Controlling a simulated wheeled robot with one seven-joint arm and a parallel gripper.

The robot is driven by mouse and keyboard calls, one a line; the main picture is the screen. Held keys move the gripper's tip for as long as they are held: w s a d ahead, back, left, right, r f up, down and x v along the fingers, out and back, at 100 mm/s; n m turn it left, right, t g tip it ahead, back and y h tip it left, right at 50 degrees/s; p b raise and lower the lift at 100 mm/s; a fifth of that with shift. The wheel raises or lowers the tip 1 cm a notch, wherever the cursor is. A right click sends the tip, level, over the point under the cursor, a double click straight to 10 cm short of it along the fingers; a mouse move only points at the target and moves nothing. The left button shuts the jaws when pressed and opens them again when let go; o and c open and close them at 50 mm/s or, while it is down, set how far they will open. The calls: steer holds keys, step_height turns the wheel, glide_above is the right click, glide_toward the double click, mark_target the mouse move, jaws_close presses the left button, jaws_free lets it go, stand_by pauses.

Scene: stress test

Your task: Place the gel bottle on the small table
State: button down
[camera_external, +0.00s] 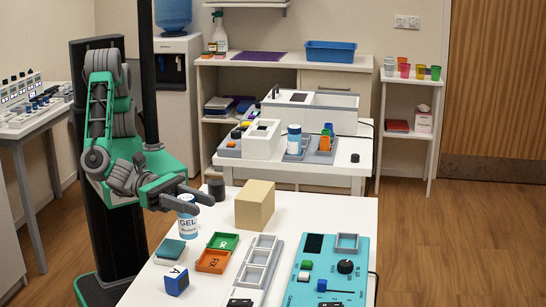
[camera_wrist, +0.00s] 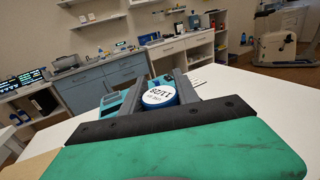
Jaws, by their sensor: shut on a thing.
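In the wrist view the bottle's round top (camera_wrist: 158,97) sits between the two dark fingers of my gripper (camera_wrist: 160,86). I cannot tell whether its base touches the worktable. A small white table (camera_external: 408,86) with a lower shelf stands by the back wall at the right, probably the small table meant.
Coloured cups (camera_external: 420,71) stand on the small table, with a tissue box (camera_external: 424,122) below. Near the bottle are a tan block (camera_external: 255,205), a dark cylinder (camera_external: 216,189), green and orange trays (camera_external: 213,261) and a turquoise device (camera_external: 330,270). Open floor lies to the right.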

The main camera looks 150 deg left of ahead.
steer(key=s+r, duration=0.4)
steer(key=s, duration=0.5)
steer(key=s+a+f+m+h+p, duration=0.15)
steer(key=s+a+f, duration=0.3)
steer(key=s, duration=0.45)
steer(key=w+d+r+n+y+b, duration=0.15)
steer(key=w+d+r, duration=0.3)
steer(key=w, duration=0.45)
steer(key=w+f, duration=0.8)
steer(key=w, duration=0.1)
steer(key=w+f, duration=0.5)
steer(key=shift+w+d+b, duration=0.15)
steer(key=shift+b, duration=0.15)
